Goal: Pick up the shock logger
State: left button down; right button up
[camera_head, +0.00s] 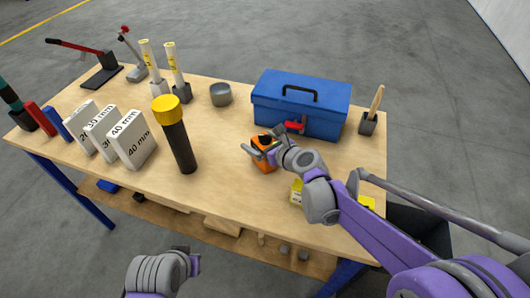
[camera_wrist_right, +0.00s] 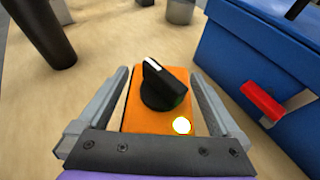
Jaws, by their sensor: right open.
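The shock logger looks to be the small orange box (camera_wrist_right: 160,108) with a black knob and a pale round light on its top. In the head view the orange box (camera_head: 263,160) sits on the table in front of the blue toolbox, partly hidden by my gripper. My right gripper (camera_wrist_right: 165,85) is open, with one finger on each side of the box; I cannot tell whether they touch it. It also shows in the head view (camera_head: 263,147). My left arm shows at the bottom of the head view, but its fingers are not clearly visible.
A blue toolbox (camera_head: 300,103) with a red latch stands close behind the box. A black cylinder with a yellow cap (camera_head: 176,135) stands to the left. A yellow item (camera_head: 296,192) lies near the front edge.

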jog(key=shift+c, duration=0.2)
grip_shut()
dwell(0.4)
jog(key=shift+r, duration=0.1)
